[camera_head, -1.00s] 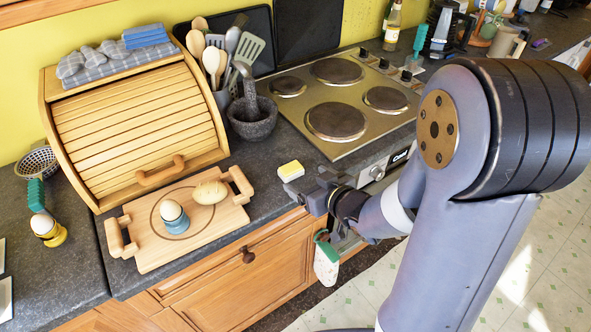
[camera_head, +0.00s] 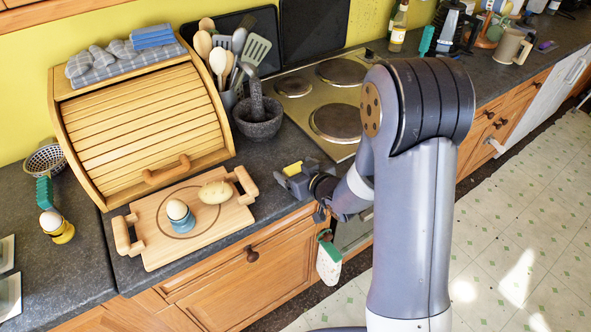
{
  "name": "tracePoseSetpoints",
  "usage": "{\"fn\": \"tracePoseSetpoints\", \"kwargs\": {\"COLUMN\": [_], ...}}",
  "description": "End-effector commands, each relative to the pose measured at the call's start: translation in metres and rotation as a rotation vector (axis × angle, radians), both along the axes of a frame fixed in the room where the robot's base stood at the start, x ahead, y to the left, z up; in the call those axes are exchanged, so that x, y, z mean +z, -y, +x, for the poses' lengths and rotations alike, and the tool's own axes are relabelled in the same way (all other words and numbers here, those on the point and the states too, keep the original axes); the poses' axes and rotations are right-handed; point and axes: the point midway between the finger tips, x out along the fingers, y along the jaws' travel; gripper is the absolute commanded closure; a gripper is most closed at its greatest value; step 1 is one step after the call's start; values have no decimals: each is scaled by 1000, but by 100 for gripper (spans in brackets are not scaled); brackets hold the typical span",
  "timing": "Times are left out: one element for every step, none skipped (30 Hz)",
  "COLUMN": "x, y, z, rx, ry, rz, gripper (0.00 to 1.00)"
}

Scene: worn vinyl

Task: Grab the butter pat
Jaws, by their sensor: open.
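The butter pat (camera_head: 293,168) is a small yellow and white block on the dark worktop, right of the wooden tray and in front of the mortar. My gripper (camera_head: 284,176) is low over the worktop at the butter pat, on its near side in the picture. It is open, and its fingers hide the lower part of the butter pat. I cannot tell whether the fingers touch it or lie around it.
A wooden tray (camera_head: 150,258) with an egg in a blue cup (camera_head: 179,214) and a bread roll (camera_head: 214,192) is close on the left. The stone mortar (camera_head: 258,128) stands behind. The hob (camera_head: 312,146) is to the right. A cloth (camera_head: 329,262) hangs at the front.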

Motion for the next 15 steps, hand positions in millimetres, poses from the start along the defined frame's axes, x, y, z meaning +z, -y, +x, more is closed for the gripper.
{"fn": "tracePoseSetpoints", "kwargs": {"x": [-1, -1, -1, -1, -1, -1, -1, -1, -1, -1, -1, -1, -1, -1, -1], "y": [-1, -1, -2, -2, -2, -1, -1, -1, -1, -1, -1, -1, -1, -1, -1], "z": [1, 2, 2, 2, 2, 2, 2, 2, 2, 2, 2, 2, 2, 2, 2], "rx": [1, 0, 0, 0, 0, 0, 0, 0, 0, 0, 0, 0, 0, 0, 0], "ry": [-1, 0, 0, 0, 0, 0, 0, 0, 0, 0, 0, 0, 0, 0, 0], "rz": [0, 0, 0, 0, 0, 0, 0, 0, 0, 0, 0, 0, 0, 0, 0], "gripper": [18, 18, 18, 18, 18, 18, 18, 18, 20, 22, 25, 28, 30, 33, 36]}}
